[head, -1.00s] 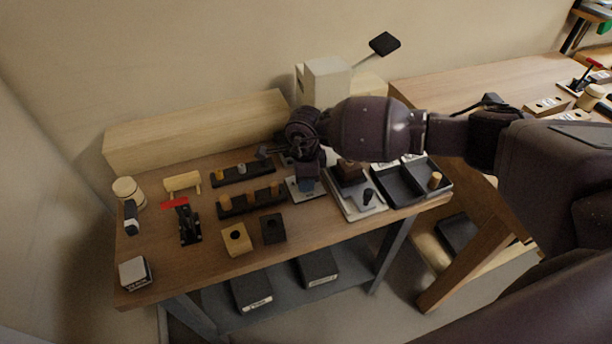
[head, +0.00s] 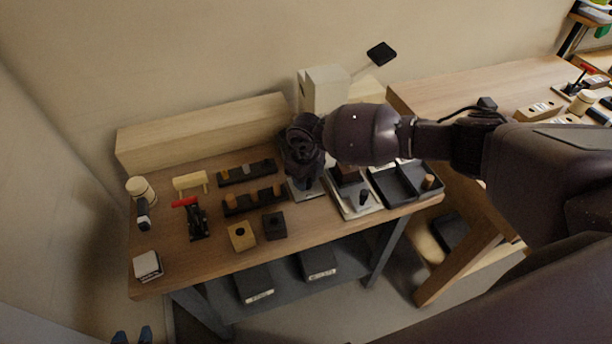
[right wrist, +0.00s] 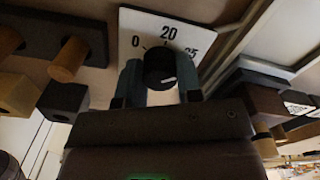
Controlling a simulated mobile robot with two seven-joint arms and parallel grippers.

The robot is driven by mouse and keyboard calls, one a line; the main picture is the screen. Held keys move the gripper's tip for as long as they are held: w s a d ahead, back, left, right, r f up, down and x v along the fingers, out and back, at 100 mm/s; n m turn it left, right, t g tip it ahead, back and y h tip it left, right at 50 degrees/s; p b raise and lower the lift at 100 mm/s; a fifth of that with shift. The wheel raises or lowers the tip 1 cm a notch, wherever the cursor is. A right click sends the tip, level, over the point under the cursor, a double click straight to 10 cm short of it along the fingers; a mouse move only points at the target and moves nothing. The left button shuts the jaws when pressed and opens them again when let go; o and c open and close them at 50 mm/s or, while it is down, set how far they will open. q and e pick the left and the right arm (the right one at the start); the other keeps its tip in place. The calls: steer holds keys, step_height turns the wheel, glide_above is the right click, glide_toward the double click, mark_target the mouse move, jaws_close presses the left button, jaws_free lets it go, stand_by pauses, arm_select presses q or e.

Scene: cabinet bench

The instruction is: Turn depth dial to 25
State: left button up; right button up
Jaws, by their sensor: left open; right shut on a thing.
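The depth dial (right wrist: 160,68) is a dark round knob on a white plate (right wrist: 150,22) with the numbers 0, 20 and 25 in the right wrist view. A small pale mark shows on the knob, but its exact reading is unclear. My right gripper (right wrist: 160,78) is shut on the dial, one blue-grey finger on each side. In the head view my right gripper (head: 307,182) is over the plate (head: 312,192), and its arm hides the dial. My left gripper (head: 132,336) is open and empty at the bottom left edge, away from the bench.
Black peg racks (head: 254,201) and two small blocks, tan (head: 241,237) and black (head: 274,225), stand left of the plate. A red-handled clamp (head: 194,218) is further left. A tray (head: 390,186) lies right. The bench front is clear.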

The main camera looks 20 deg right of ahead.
steer(key=shift+m+p, duration=0.35)
steer(key=shift+m, duration=0.65)
steer(key=o, duration=0.9)
steer(key=shift+o, duration=0.2)
steer(key=shift+r, duration=0.1)
step_height(320, 180, up, 11)
